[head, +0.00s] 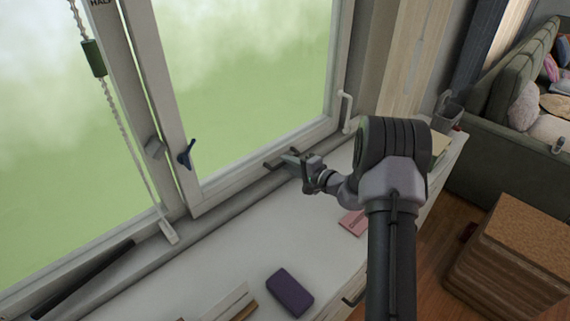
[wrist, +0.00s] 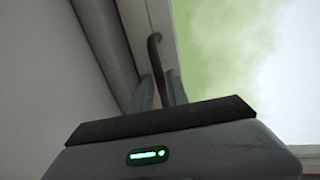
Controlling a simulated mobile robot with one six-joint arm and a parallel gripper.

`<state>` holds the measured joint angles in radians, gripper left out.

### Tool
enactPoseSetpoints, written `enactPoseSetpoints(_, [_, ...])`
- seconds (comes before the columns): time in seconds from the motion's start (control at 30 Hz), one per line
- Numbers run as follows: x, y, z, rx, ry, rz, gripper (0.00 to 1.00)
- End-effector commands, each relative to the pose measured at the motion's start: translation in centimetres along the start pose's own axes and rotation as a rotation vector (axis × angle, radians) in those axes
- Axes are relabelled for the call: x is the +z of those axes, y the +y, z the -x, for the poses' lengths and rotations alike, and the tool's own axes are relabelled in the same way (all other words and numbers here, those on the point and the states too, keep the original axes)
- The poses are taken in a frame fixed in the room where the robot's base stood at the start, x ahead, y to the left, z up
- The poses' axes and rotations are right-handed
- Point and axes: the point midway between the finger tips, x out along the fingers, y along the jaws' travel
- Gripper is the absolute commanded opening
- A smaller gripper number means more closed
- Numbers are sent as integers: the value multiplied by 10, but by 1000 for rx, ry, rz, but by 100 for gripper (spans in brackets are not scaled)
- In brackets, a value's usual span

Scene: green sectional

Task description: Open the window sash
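The window sash (head: 262,160) is a white-framed pane in the head view, with a dark blue handle (head: 187,153) on its left stile. A white handle (head: 346,112) is near its lower right corner. My gripper (head: 285,160) is low at the sash's bottom rail, right of the blue handle and apart from it. In the wrist view, my gripper's two fingers (wrist: 160,88) stand apart with a dark curved bar (wrist: 155,52) between them, beside the pale frame. Whether they touch the bar is unclear. Whether the sash is ajar is hard to tell.
A white sill counter (head: 215,260) runs below the window. A purple box (head: 289,291) and a pink card (head: 353,222) lie on it. A beaded cord (head: 125,135) hangs at the left. A brown cork-topped block (head: 525,235) and green sofa (head: 485,155) are at the right.

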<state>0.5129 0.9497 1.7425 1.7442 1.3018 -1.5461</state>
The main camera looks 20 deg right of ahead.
Motion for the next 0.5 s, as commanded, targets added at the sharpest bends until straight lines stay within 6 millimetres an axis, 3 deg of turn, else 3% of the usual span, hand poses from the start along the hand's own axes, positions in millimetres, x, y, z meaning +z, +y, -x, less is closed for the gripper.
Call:
enactPoseSetpoints(0.2, [0, 0, -18, 0, 0, 0, 21])
enactPoseSetpoints(0.47, [0, 0, -19, 0, 0, -1, 21])
enactPoseSetpoints(0.5, [0, 0, -19, 0, 0, -1, 15])
